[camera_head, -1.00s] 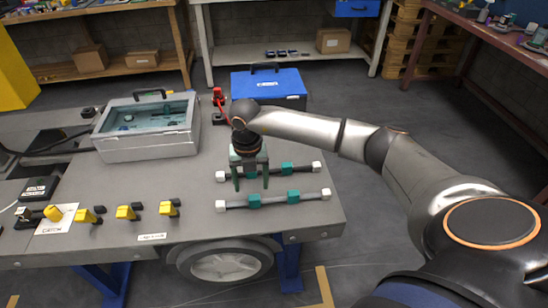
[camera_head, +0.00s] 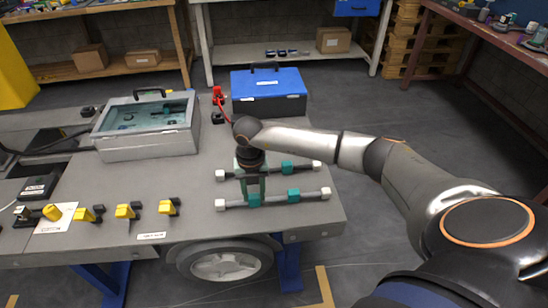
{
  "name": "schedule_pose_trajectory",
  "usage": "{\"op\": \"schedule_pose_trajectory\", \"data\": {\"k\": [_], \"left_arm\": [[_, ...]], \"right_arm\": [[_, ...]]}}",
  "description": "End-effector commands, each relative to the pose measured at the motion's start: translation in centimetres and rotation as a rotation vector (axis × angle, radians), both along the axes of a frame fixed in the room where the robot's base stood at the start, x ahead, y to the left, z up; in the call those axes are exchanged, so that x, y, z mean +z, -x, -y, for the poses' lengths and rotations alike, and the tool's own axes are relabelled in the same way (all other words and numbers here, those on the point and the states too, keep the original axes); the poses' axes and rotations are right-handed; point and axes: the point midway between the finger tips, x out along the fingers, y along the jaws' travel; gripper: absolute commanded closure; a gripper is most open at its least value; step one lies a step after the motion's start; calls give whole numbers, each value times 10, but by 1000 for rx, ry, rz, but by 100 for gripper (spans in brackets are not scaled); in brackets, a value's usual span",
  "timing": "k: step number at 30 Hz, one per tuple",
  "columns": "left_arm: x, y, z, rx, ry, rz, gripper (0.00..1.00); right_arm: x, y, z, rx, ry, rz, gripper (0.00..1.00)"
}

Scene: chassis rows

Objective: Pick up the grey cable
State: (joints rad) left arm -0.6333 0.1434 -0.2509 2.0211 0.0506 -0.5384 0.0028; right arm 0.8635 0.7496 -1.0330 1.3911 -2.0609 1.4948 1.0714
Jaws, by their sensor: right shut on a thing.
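The grey cable (camera_head: 273,200) lies across the right part of the grey work surface, near its front edge. It has white ends and two teal blocks. My right gripper (camera_head: 253,196) points down over the left part of this cable, at its left teal block, and is shut on it. The cable still appears to rest on the surface. A darker cable (camera_head: 305,167) with white ends and teal blocks lies just behind it, partly hidden by my right gripper. My left gripper is not in view.
A grey case with a clear lid (camera_head: 147,142) stands at the back left, and a blue toolbox (camera_head: 269,100) at the back. A red clamp-like thing (camera_head: 218,97) stands beside the toolbox. Yellow-and-black parts (camera_head: 126,211) line the front left. The surface's right edge is close to the cables.

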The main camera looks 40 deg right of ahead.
Motion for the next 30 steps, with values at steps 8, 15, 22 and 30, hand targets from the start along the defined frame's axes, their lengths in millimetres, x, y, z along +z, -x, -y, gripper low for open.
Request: {"op": "schedule_pose_trajectory", "data": {"k": [8,15,22,30], "left_arm": [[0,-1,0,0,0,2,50],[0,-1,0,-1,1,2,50],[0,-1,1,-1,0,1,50],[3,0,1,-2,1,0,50]], "right_arm": [[0,0,0,0,1,1,94],[0,0,0,0,1,1,100],[1,0,0,0,1,1,100],[19,-1,0,0,0,4,100]]}}
